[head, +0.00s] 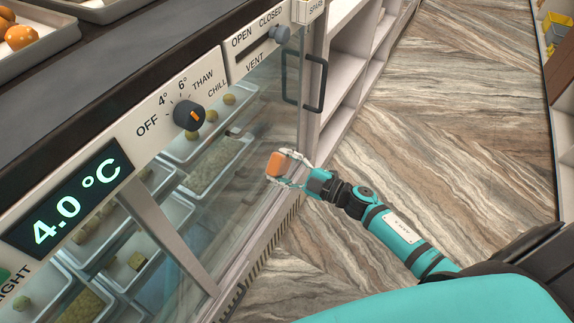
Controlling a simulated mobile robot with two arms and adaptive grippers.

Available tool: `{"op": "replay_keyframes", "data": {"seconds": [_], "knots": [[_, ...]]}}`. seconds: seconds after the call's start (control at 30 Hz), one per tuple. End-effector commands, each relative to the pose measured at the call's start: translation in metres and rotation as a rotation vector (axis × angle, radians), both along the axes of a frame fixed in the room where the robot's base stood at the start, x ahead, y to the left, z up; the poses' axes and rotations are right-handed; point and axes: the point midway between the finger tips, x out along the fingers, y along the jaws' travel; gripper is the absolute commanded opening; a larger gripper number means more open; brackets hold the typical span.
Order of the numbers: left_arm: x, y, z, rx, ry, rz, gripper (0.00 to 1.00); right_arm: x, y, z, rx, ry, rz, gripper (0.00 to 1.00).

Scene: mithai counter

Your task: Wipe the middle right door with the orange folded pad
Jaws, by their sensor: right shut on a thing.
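My right gripper (287,168) is shut on the orange folded pad (276,164), which shows as a small orange block between the fingers. The pad is at the glass front of the display counter; I cannot tell whether it touches the glass. The glass door (232,205) lies behind and left of the pad, with trays of sweets seen through it. A dark handle (316,82) stands at the far end of the glass, beyond the gripper. My left gripper is not in view.
Above the glass is a control panel with a temperature display (66,200), a dial (188,114) and a vent slider (256,60). Trays of orange sweets (20,37) stand on the countertop. White shelves (345,70) continue beyond. The wood-patterned floor (430,130) to the right is clear.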

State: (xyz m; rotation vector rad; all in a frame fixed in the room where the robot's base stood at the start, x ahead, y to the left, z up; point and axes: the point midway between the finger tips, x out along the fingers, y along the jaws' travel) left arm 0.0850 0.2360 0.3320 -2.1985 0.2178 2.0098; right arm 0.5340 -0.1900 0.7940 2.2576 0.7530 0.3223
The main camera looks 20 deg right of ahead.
Motion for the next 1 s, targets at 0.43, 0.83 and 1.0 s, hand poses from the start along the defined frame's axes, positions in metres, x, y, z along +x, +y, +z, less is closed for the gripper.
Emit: {"op": "replay_keyframes", "data": {"seconds": [0.43, 0.83, 1.0], "knots": [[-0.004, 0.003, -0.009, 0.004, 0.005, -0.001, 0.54, 0.031, 0.002, -0.005, 0.001, -0.004, 0.019, 0.30], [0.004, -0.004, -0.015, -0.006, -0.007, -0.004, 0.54, 0.056, 0.022, -0.005, 0.001, 0.000, 0.018, 0.30], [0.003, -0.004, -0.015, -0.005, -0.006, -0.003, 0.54, 0.058, 0.024, -0.005, 0.000, -0.001, 0.018, 0.30]]}}
